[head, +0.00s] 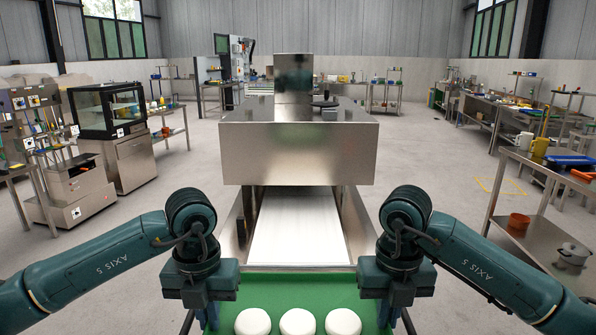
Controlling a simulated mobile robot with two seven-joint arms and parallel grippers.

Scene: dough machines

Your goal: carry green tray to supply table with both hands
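The green tray (300,286) lies in front of me at the bottom of the head view, its near part cut off by the picture edge. Three round white dough pieces (299,322) sit on it in a row. My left gripper (208,316) points down at the tray's left edge. My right gripper (386,314) points down at its right edge. The fingertips are mostly hidden, so I cannot tell whether they close on the tray's rims. Which table is the supply table is not clear.
A steel machine (298,152) with a pale belt (298,228) stands straight ahead, right beyond the tray. A steel table (540,172) with a blue tray (570,160) and mugs stands at right. A glass-fronted cabinet (108,108) stands at left. Floor is open on both sides.

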